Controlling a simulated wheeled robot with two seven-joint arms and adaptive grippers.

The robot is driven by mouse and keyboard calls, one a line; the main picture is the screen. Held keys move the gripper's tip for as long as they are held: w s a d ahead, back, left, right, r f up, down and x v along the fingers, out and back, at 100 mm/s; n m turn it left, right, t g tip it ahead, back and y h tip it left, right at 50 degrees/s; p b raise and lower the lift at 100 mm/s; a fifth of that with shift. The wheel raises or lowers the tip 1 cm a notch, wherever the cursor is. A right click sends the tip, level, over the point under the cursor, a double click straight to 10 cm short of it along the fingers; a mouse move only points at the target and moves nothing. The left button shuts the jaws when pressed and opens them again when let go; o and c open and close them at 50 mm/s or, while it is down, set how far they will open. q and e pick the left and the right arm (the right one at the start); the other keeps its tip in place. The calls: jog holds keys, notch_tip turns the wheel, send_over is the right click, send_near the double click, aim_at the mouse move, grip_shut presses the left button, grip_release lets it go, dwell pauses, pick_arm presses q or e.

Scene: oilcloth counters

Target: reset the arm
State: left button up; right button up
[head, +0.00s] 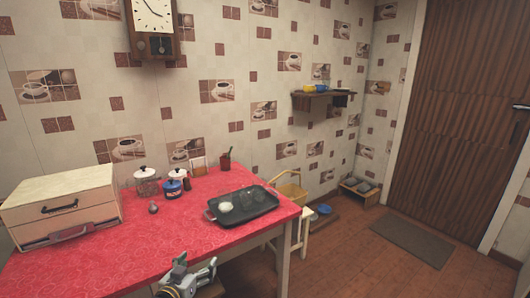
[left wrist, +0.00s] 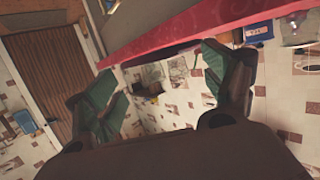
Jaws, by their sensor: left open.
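My left gripper (head: 198,266) shows at the bottom of the head view, in front of the near edge of the red-topped counter (head: 110,245). In the left wrist view its two green-padded fingers (left wrist: 160,88) are spread wide apart with nothing between them. Part of the left arm is cut off by the bottom of the head view. My right gripper is in neither view.
A wall shelf (head: 323,98) hangs beyond. Floor right of the counter is mostly clear, before a brown door (head: 455,120).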

pick_arm(q)
jog(key=s+f+g+y, duration=0.1)
jog(key=s+f+g, duration=0.3)
jog(key=s, duration=0.5)
jog(key=s+a+f+g+y, duration=0.1)
jog(key=s+f+g, duration=0.25)
jog(key=s, duration=0.55)
jog(key=s+f+g+y, duration=0.1)
jog(key=s+f+g, duration=0.25)
jog(key=s, duration=0.55)
notch_tip(320, 180, down, 25)
jog(key=s+d+g, duration=0.2)
jog(key=d, duration=0.1)
jog(key=s+a+r+p, duration=0.1)
jog(key=s+a+p, duration=0.2)
jog(key=s+p, duration=0.8)
jog(key=s+a+p, duration=0.4)
jog(key=s+p, duration=0.7)
jog(key=p, duration=0.8)
jog(key=shift+s+r, duration=0.3)
jog(key=shift+r, duration=0.05)
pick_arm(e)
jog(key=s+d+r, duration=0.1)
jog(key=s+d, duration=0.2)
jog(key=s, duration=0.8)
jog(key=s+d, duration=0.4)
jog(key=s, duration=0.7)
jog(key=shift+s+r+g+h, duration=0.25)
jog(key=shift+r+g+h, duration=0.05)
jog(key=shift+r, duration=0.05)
